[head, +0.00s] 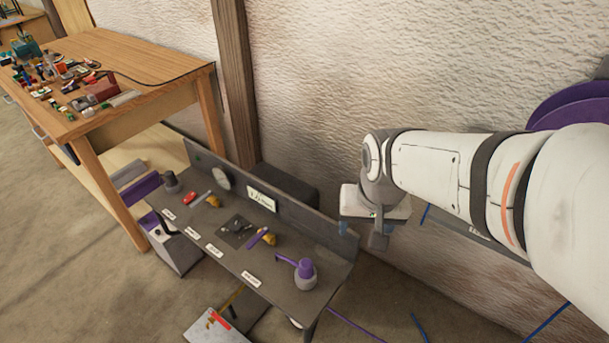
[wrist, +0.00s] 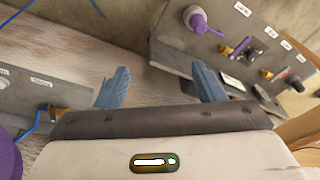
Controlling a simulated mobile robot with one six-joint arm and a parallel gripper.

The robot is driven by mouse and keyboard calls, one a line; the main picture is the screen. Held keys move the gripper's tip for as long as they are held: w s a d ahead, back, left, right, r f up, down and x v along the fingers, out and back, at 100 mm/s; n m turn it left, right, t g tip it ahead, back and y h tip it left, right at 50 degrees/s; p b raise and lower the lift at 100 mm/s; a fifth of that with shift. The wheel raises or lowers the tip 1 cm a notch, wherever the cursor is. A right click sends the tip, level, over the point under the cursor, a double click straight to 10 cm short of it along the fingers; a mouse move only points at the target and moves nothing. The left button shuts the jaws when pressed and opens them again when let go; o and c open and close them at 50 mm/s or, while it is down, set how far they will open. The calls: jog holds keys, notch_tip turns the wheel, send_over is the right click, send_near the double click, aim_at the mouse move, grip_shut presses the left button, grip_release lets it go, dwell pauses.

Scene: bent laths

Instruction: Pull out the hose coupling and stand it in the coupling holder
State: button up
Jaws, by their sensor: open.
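A purple piece (head: 305,267) with a side arm, which looks like the hose coupling, sits upright in a round grey base at the near right end of the dark bench. It also shows in the wrist view (wrist: 197,20), top centre, beyond the fingers. My gripper (head: 362,232) hangs to the right of the bench end, apart from the coupling. Its blue fingers (wrist: 162,86) are spread with nothing between them. I cannot tell which fitting is the coupling holder; a grey round fitting (head: 171,182) stands at the bench's far left end.
The dark bench (head: 225,258) also carries brass valves (head: 269,239), one with a purple lever, a red piece (head: 190,198), a gauge (head: 221,179) and small labels. A raised back panel edges it. A wooden table (head: 150,75) with clutter stands at left. A textured wall is behind.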

jog(key=w+a+f+m+g+p, duration=0.1)
jog(key=w+a+f+m+p, duration=0.2)
jog(key=w+a+f, duration=0.35)
jog(key=m+g+p, duration=0.1)
jog(key=m+p, duration=0.2)
send_over(306, 263)
notch_tip(306, 263, down, 13)
jog(key=shift+d, duration=0.1)
jog(key=shift+f, duration=0.25)
jog(key=shift+f, duration=0.1)
notch_tip(306, 263, down, 9)
jog(key=b, duration=0.7)
jog(key=shift+b, duration=0.35)
